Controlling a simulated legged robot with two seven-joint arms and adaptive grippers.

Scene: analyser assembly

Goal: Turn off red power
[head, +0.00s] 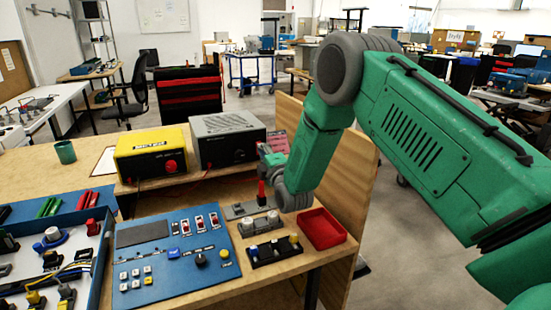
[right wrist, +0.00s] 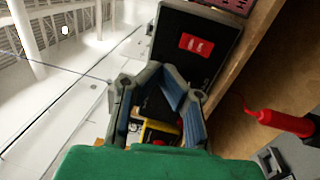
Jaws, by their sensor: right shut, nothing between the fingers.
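A yellow power supply (head: 150,155) with a red knob on its front stands on the bench's raised back shelf. A grey power supply (head: 226,140) with a dark front stands to its right. In the right wrist view, a dark panel (right wrist: 183,70) bears a red switch (right wrist: 196,44); its on or off position is too small to tell. My right gripper (head: 270,157) is near the right end of the grey supply. In the right wrist view its fingertips (right wrist: 160,70) are together and empty, just below the red switch, with no contact clear. My left gripper is out of view.
A blue control panel (head: 150,290) with several switches lies in front. A red tray (head: 322,229) and black fixtures are on the right. A red-handled tool (head: 262,190) stands upright close to my right wrist. A wooden board (head: 345,185) edges the bench's right side.

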